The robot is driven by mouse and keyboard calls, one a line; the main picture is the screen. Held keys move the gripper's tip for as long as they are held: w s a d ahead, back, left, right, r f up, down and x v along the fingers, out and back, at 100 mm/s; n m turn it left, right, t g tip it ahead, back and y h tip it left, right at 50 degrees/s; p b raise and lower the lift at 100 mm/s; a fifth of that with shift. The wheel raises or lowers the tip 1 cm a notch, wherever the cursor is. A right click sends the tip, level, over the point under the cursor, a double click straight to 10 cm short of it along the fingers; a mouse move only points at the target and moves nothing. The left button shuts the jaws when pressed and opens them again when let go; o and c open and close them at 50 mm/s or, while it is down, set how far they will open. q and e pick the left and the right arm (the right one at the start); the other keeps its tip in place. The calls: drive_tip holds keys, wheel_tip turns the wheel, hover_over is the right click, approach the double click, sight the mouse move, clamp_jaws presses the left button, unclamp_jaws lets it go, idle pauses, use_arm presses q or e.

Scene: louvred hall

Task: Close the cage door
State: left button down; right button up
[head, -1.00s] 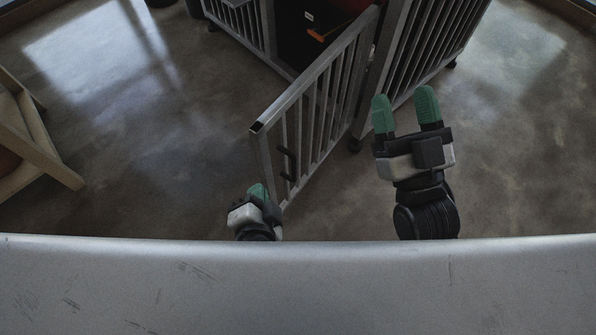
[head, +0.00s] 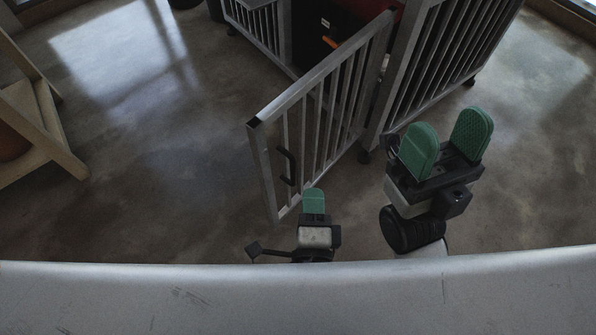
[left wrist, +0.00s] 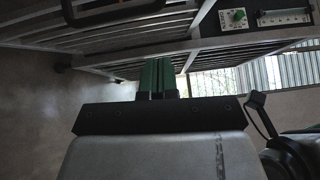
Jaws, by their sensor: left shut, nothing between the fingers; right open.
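The grey barred cage door (head: 330,105) stands swung wide open in the head view, hinged at the cage's near right post. Its dark handle (head: 287,166) is near the free edge. The cage (head: 425,75) stands behind, with dark and orange contents partly visible inside. My left gripper (head: 314,200) is shut and empty, close to the door's lower free end; I cannot tell if it touches. In the left wrist view its green fingers (left wrist: 157,78) are together below the bars. My right gripper (head: 446,145) is open and empty, right of the door and in front of the cage side.
A wooden frame (head: 45,125) stands at the far left. Concrete floor (head: 150,190) is clear between it and the door. Casters show under the cage. A panel with a green knob (left wrist: 238,15) shows in the left wrist view.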

use_arm(q)
drive_tip(key=w+a, duration=0.2)
drive_tip(key=w, duration=0.3)
drive_tip(key=shift+w+a+r, duration=0.2)
drive_tip(key=shift+w+a, duration=0.05)
drive_tip(key=shift+a, duration=0.05)
